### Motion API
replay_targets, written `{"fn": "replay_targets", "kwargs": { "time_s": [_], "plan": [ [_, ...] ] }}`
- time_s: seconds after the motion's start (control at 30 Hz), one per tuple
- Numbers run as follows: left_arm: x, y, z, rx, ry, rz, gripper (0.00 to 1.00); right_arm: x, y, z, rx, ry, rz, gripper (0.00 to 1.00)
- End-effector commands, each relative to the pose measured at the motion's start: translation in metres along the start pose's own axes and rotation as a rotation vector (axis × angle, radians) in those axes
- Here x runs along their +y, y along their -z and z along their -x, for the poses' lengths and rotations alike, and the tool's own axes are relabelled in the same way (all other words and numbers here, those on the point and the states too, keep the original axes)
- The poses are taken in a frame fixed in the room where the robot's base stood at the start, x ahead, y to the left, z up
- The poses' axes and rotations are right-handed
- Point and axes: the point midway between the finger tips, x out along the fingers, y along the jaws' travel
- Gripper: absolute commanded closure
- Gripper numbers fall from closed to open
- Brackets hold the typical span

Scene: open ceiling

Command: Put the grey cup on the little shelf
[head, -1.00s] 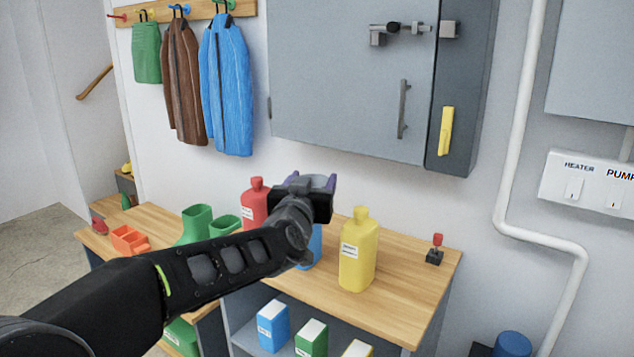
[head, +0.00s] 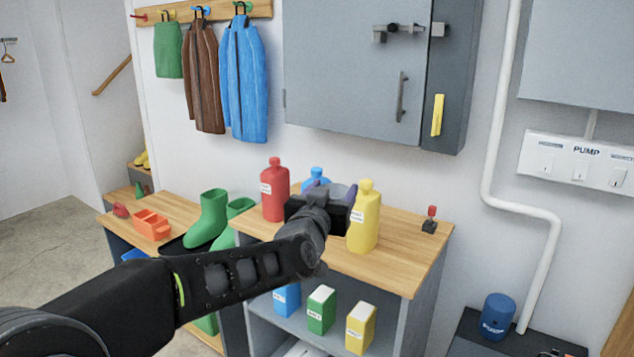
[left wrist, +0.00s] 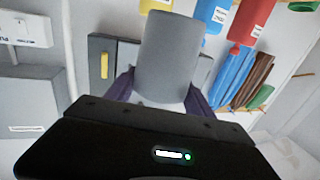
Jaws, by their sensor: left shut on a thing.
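The grey cup (left wrist: 168,58) is between the two purple fingers of my left gripper (left wrist: 160,95) in the left wrist view. The gripper is shut on it. In the head view my left gripper (head: 334,193) is in front of the bottles, near the wooden-topped cabinet (head: 400,268), and mostly hides the cup. Only a bit of grey shows between the fingers. I cannot tell which surface is the little shelf; the cabinet has an open shelf (head: 290,328) below its top. My right gripper is not in view.
A red bottle (head: 274,190), a blue bottle (head: 316,176) and a yellow bottle (head: 364,218) stand close around the gripper. A red-topped switch (head: 431,220) is at the right end of the top. Green boots (head: 210,220) stand left. Boxes (head: 321,310) occupy the lower shelf.

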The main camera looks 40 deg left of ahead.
Motion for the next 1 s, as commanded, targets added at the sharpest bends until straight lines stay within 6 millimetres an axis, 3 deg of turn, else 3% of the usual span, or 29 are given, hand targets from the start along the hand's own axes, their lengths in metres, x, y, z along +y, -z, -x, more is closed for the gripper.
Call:
{"fn": "replay_targets", "kwargs": {
  "time_s": [0.37,0.63,0.8,1.0],
  "plan": [
    [0.086,-0.080,0.007,-0.007,-0.254,0.001,0.84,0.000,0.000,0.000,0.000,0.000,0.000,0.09],
    [0.168,-0.164,0.046,-0.008,-0.536,0.007,0.84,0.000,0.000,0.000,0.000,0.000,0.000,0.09],
    [0.186,-0.187,0.061,-0.001,-0.601,0.004,0.84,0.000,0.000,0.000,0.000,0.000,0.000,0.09],
    [0.188,-0.189,0.063,0.002,-0.607,0.001,0.84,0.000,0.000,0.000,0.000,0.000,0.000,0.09]
  ]
}}
